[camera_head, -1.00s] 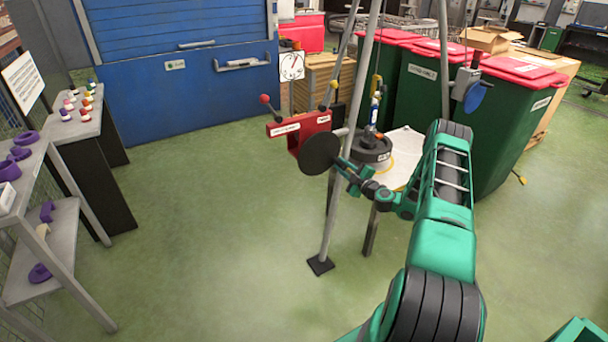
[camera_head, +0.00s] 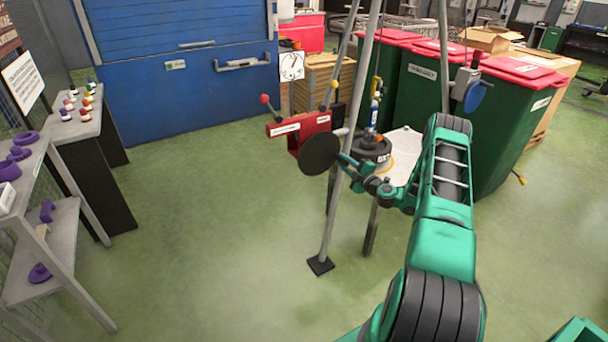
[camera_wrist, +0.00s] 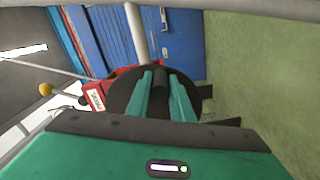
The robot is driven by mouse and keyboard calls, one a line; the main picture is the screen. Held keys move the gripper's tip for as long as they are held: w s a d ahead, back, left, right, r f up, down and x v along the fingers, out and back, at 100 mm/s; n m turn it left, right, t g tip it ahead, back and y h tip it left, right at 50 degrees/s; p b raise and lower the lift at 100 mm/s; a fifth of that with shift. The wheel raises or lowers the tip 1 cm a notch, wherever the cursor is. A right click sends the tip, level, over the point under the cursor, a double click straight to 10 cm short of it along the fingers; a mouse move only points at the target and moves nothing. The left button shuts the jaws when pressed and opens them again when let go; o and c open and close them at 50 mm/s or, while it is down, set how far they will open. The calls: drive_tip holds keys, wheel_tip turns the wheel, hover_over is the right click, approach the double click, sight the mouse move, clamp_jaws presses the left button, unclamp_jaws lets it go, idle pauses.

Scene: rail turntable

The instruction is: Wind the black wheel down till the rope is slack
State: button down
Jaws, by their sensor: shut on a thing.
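The black wheel (camera_head: 320,154) is a round disc on the front of a red winch (camera_head: 300,128) fixed to a grey tripod leg. In the wrist view the black wheel (camera_wrist: 124,92) lies ahead, partly hidden by my fingers. My gripper (camera_head: 345,163) reaches in from the right at the wheel's rim. In the wrist view my gripper (camera_wrist: 163,78) is shut on the dark handle (camera_wrist: 160,76) of the wheel. A blue and white hook piece (camera_head: 374,112) hangs above a dark round weight (camera_head: 371,150). I cannot tell whether the rope is taut.
Tripod legs (camera_head: 328,230) stand close around the winch and my forearm. Green bins with red lids (camera_head: 420,85) stand behind on the right. A shelf with purple parts (camera_head: 60,225) is at the left. The green floor (camera_head: 200,210) between is clear.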

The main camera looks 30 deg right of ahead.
drive_tip(key=c, duration=1.4)
unclamp_jaws()
drive_tip(key=shift+d+r, duration=0.1)
drive_tip(key=shift+d, duration=0.05)
drive_tip(key=shift+c, duration=0.2)
drive_tip(key=shift+o, duration=0.4)
drive_tip(key=s, duration=0.8)
